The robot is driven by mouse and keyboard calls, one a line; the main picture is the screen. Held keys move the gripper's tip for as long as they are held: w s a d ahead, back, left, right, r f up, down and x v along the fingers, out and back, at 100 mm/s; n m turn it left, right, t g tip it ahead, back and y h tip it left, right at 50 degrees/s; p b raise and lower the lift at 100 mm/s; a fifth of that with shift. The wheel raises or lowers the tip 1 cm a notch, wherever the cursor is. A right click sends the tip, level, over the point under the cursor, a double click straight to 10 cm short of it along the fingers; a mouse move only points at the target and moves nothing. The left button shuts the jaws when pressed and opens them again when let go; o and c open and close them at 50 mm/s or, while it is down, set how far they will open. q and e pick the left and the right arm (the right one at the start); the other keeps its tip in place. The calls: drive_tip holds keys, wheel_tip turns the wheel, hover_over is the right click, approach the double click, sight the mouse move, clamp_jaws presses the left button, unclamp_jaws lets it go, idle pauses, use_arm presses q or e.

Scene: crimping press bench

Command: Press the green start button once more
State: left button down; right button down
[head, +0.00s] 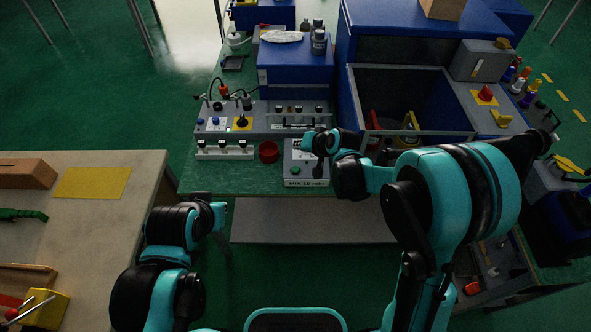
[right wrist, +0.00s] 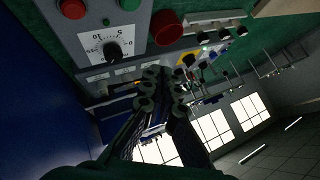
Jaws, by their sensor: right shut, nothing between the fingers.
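The green start button (head: 295,171) is on the front left of a grey control box (head: 291,156) in the head view. In the right wrist view a green button (right wrist: 130,4) shows at the top edge, next to a red button (right wrist: 72,8) and above a black dial (right wrist: 112,50). My right gripper (head: 309,141) is over the box's far part, behind the green button and apart from it. Its fingers (right wrist: 160,85) are together and empty. My left gripper (head: 220,212) hangs low between the two benches; its fingers are too dark to read.
A red cup (head: 268,151) stands just left of the box. Behind it is a panel (head: 210,137) with knobs and a joystick. A blue machine with an open bin (head: 356,105) rises to the right. The left bench has a yellow mat (head: 93,183).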

sight(297, 170)
drive_tip(key=shift+w+a+f, duration=0.2)
drive_tip(key=shift+a+f, duration=0.15)
drive_tip(key=shift+f, duration=0.1)
drive_tip(key=shift+f, duration=0.1)
wheel_tip(297, 170, down, 8)
drive_tip(key=b, duration=0.6)
drive_tip(key=shift+f+b, duration=0.3)
drive_tip(key=shift+b, duration=0.05)
idle(1.0)
drive_tip(key=shift+f+b, duration=0.45)
drive_tip(key=shift+b, duration=0.05)
